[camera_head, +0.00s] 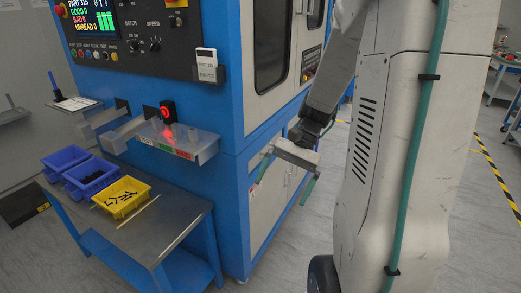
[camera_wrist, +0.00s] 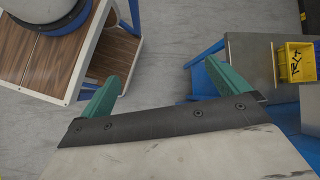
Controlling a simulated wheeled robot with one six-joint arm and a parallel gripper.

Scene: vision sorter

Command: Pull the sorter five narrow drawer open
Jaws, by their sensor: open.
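The blue and grey sorter machine (camera_head: 228,100) fills the middle left of the head view. Its side has grey door panels with dark windows (camera_head: 271,45). I cannot make out a number five or a narrow drawer for certain; my arm hides part of the side. My gripper (camera_head: 279,192) hangs in front of the machine's lower side panels, green fingers pointing down. In the wrist view my gripper (camera_wrist: 165,84) has its two green fingers wide apart, with only grey floor between them. It is open, empty and holds no handle.
A steel side table (camera_head: 150,228) bears two blue bins (camera_head: 88,174) and a yellow bin (camera_head: 121,197), which also shows in the wrist view (camera_wrist: 296,62). A wood-topped cart (camera_wrist: 45,62) stands at the wrist view's left. Floor beside the machine's side is clear.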

